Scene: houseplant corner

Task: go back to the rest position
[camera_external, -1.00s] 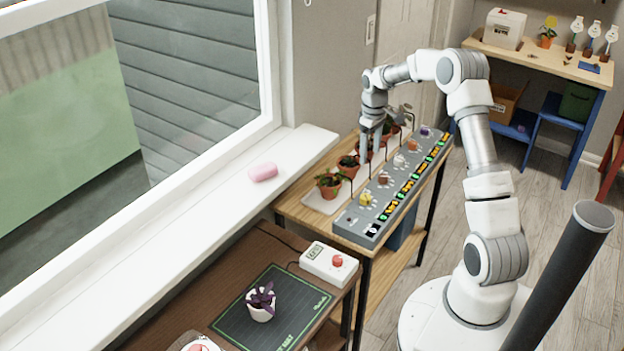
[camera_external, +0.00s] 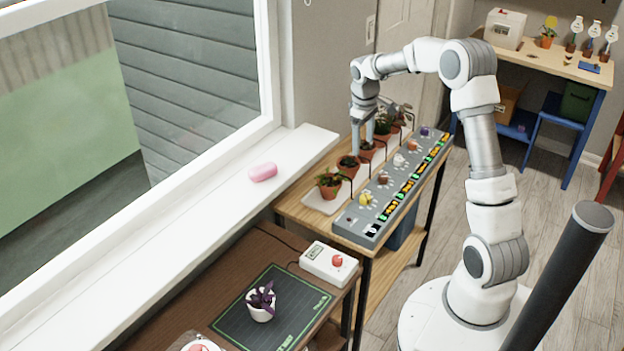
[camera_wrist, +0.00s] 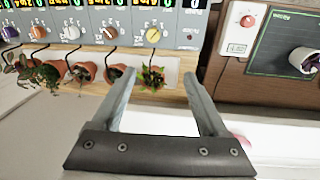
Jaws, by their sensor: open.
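My gripper (camera_external: 364,138) is above the row of potted plants on the wooden shelf table, close to the window sill. In the wrist view its two fingers (camera_wrist: 158,84) are spread apart with nothing between them. The front plant (camera_external: 329,184) stands in a terracotta pot on a white tray (camera_external: 318,204); it also shows in the wrist view (camera_wrist: 152,78). Several more terracotta pots stand behind it, partly hidden by my gripper in the outside view.
A grey control panel (camera_external: 372,229) with knobs and lit displays runs beside the pots. A pink object (camera_external: 263,172) lies on the white window sill (camera_external: 215,200). A brown table holds a dark mat (camera_external: 235,325), a white-potted purple plant (camera_external: 261,302) and a white box with red button (camera_external: 329,264).

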